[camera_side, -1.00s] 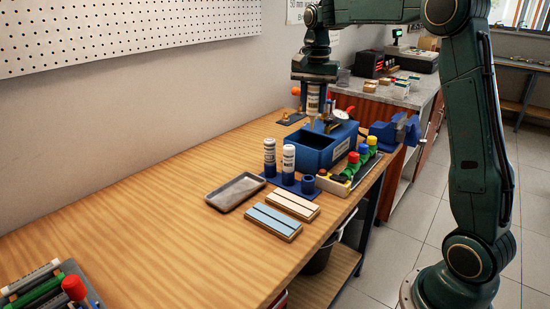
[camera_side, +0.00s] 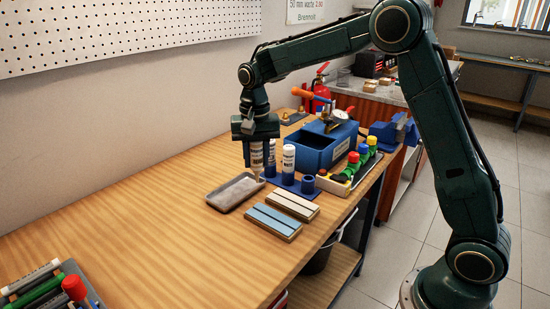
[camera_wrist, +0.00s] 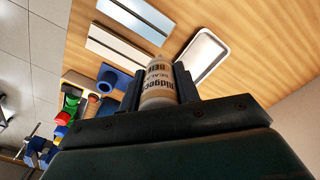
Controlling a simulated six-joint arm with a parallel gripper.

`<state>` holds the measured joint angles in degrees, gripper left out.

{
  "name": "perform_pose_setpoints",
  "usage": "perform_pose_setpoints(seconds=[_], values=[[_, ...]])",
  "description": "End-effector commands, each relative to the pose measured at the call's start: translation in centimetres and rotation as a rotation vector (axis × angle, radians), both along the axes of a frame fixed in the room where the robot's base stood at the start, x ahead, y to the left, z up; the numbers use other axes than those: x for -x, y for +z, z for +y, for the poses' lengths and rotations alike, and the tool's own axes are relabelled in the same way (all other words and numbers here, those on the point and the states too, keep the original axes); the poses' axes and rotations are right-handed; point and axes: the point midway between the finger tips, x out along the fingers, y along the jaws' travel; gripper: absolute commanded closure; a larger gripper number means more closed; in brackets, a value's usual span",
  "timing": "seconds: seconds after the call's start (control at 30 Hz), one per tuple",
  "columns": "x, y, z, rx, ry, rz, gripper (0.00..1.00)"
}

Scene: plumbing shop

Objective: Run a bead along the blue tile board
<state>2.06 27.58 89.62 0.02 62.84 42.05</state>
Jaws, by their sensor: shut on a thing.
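The blue tile board (camera_side: 268,224) lies on the bench in front of the cream tile board (camera_side: 291,205); each has a groove along it. In the wrist view the blue board (camera_wrist: 138,14) is at the top, the cream board (camera_wrist: 112,46) below it. My gripper (camera_side: 256,137) is shut on a sealant cartridge (camera_side: 257,157), its label partly readable in the wrist view (camera_wrist: 158,80). The cartridge hangs upright, nozzle down, by the right edge of the grey tray (camera_side: 221,205). It is behind the boards and apart from them. I cannot tell the nozzle's exact height.
A blue rack (camera_side: 308,186) with two cartridges and an empty cup stands just right of my gripper. Behind it is a blue bin (camera_side: 316,158) with a gauge. Colour-capped fittings (camera_side: 363,155) line the bench's right edge.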

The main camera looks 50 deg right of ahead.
Motion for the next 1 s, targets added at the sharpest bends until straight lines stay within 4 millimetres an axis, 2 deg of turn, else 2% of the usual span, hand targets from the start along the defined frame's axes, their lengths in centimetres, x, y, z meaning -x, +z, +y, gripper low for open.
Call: perform_pose_setpoints(seconds=[0.1,0.2,0.57,1.0], values=[[-0.1,-0.8,1.3,0.000,0.037,0.000,0.93],[-0.2,-1.2,1.8,0.000,0.050,-0.001,0.93],[-0.2,-1.4,1.8,0.000,0.051,-0.001,0.93],[-0.2,-3.3,1.8,0.000,0.050,0.000,0.93]])
